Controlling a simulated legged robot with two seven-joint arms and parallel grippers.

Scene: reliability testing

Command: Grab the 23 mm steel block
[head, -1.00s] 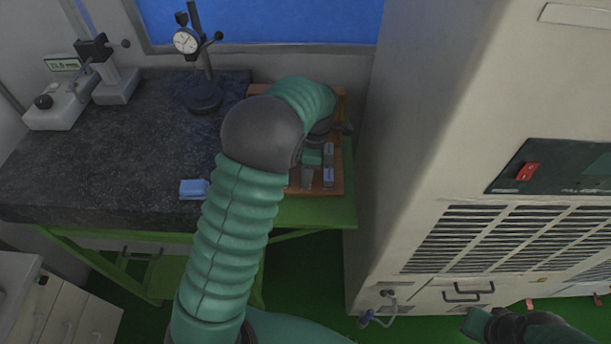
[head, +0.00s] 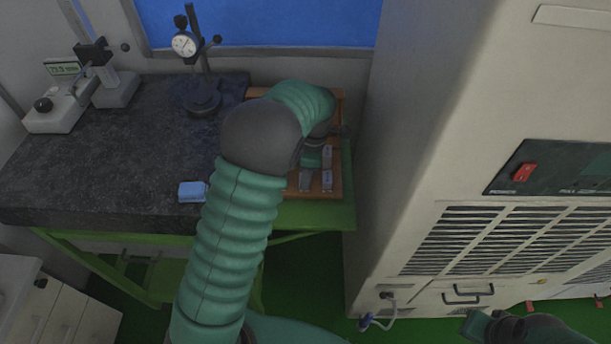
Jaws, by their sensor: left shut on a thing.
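A brown wooden tray (head: 334,193) with small steel blocks lies at the right end of the bench. Steel blocks show at its near right (head: 327,180), just behind that (head: 327,158), and left of them (head: 306,181). Their size marks are too small to read. My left gripper (head: 311,160) points down over the tray and is shut on a steel block, mostly hidden by the gripper and arm. I cannot tell its size or whether it is clear of the tray. My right gripper (head: 476,326) is low at the right, away from the bench; its jaws are unclear.
The dark granite plate (head: 90,165) carries a dial gauge stand (head: 203,98), a digital gauge (head: 62,100) and a blue block (head: 192,191). A tall beige cabinet (head: 430,130) stands close to the right of the tray. The granite's middle is clear.

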